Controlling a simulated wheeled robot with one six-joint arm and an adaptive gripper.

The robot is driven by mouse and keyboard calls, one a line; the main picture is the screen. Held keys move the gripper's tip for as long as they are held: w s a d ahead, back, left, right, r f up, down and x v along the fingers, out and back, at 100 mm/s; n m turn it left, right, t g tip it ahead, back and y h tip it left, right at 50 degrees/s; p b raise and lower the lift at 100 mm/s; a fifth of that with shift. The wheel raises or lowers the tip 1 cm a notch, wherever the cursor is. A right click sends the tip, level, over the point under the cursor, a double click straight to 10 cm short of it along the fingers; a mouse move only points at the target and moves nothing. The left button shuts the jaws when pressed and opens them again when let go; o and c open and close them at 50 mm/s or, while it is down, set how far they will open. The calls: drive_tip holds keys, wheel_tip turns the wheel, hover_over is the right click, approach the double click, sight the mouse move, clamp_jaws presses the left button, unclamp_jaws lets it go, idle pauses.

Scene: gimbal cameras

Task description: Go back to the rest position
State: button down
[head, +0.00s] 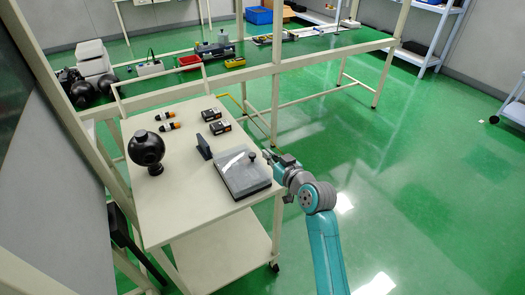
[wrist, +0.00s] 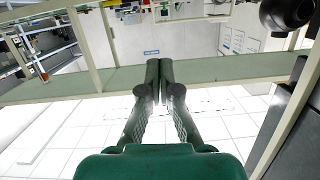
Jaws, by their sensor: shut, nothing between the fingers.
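My gripper (head: 270,155) is at the right edge of the white cart (head: 155,205) in the head view, beside a grey box with a clear lid (head: 243,175). I cannot tell from this view whether it touches the box. In the wrist view my gripper (wrist: 158,65) shows its two dark green fingers together, with nothing between them. My teal arm reaches up to it from the bottom of the head view.
A long green-topped table (head: 290,50) stands behind.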

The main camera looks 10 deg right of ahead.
drive_tip(key=shift+v, duration=1.55)
drive_tip(key=s+f+m+h, duration=0.1)
drive_tip(key=s+f, duration=0.4)
drive_tip(key=s, duration=0.4)
drive_tip(key=s+d+f+m+h, duration=0.1)
drive_tip(key=s+f+h, duration=0.1)
drive_tip(key=s+f, duration=0.5)
drive_tip(key=s+f+m+h, duration=0.1)
drive_tip(key=s+f, duration=0.2)
drive_tip(key=s, duration=0.8)
drive_tip(key=a+r+v, duration=0.1)
drive_tip(key=v, duration=2.5)
drive_tip(key=shift+s+d+r+h, duration=0.2)
drive_tip(key=shift+s+r+h, duration=0.05)
drive_tip(key=shift+r+h, duration=0.05)
